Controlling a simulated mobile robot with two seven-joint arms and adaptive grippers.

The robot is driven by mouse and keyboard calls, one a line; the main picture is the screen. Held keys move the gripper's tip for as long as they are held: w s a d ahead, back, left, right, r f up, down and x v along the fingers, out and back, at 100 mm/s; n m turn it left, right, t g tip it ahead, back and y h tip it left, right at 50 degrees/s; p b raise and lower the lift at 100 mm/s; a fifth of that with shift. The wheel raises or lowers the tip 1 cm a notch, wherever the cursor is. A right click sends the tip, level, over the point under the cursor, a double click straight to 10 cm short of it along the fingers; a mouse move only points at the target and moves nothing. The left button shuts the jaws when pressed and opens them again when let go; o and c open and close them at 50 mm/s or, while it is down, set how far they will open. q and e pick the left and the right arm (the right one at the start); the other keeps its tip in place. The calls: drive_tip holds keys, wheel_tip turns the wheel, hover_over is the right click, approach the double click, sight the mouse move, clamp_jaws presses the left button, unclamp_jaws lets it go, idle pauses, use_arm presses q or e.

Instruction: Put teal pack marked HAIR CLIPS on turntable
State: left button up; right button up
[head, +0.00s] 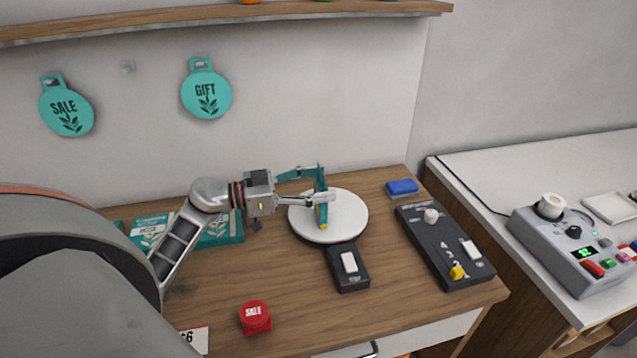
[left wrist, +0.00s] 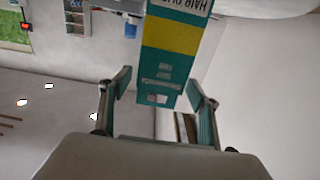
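The teal pack marked HAIR CLIPS (head: 322,214) shows nearly edge-on in the head view, upright over the white turntable (head: 352,214). Its lower end appears to be on the disc, but contact is hard to tell. My left gripper (head: 322,184) reaches in from the left, with its fingers spread around the pack. In the left wrist view the pack (left wrist: 168,65), teal with a yellow band and upside-down lettering, lies between the fingers of the left gripper (left wrist: 160,80). A gap shows beside the left finger, so the gripper looks open. My right gripper is not in view.
A black switch box (head: 349,280) sits in front of the turntable. A dark control panel (head: 444,246) and blue block (head: 402,187) stand to its right. Teal packs (head: 222,231) lie behind my arm. A red SALE block (head: 255,317) is near the front.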

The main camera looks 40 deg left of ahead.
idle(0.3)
use_arm(q)
drive_tip(key=b+v, duration=0.1)
drive_tip(key=v, duration=1.1)
drive_tip(key=shift+r, duration=0.15)
